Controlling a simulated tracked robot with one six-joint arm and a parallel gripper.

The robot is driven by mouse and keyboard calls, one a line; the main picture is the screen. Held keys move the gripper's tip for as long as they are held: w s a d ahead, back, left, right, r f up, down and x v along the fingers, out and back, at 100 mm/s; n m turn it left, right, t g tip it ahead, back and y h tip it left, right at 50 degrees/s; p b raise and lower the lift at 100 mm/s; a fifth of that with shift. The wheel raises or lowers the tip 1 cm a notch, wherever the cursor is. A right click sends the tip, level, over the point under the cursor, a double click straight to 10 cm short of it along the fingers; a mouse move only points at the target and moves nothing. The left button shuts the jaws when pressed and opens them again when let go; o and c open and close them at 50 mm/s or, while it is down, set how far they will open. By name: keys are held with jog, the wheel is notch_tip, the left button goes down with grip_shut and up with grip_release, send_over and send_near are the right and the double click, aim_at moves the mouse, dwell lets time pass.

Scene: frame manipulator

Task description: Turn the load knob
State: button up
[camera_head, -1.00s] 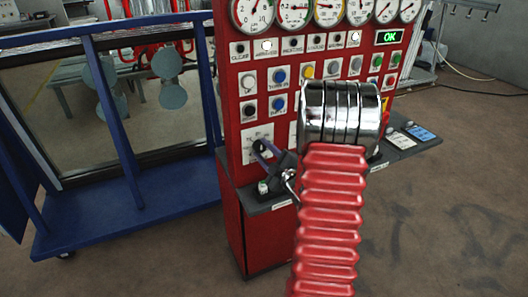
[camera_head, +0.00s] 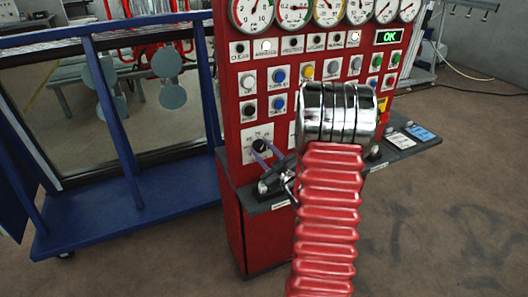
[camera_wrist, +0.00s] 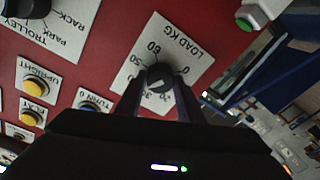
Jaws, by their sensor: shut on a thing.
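The load knob (camera_wrist: 159,76) is black and sits on a white plate marked "LOAD KG" (camera_wrist: 172,45) on the red panel, in the wrist view. My gripper (camera_wrist: 160,82) is shut on the knob, with one dark finger on each side. Which mark the knob points to is hard to tell. In the head view the black knob (camera_head: 259,145) shows at the panel's lower left, with my gripper (camera_head: 268,154) reaching up to it from below right. My arm hides part of the panel.
Several push buttons, including a blue one (camera_head: 278,103), and gauges (camera_head: 294,10) fill the panel above. A grey shelf (camera_head: 270,203) juts out below the knob. A blue frame (camera_head: 125,130) stands at the left. A green display (camera_head: 389,37) reads OK.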

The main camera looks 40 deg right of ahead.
jog(key=m, duration=0.4)
jog(key=shift+a+f+m, duration=0.15)
jog(key=shift+m, duration=0.25)
jog(key=shift+m+h, duration=0.5)
jog(key=shift+m, duration=1.6)
jog(key=o, duration=1.1)
jog(key=shift+c, duration=0.2)
jog(key=v, duration=1.3)
jog(key=shift+s+f, duration=0.2)
jog(key=shift+s, duration=0.2)
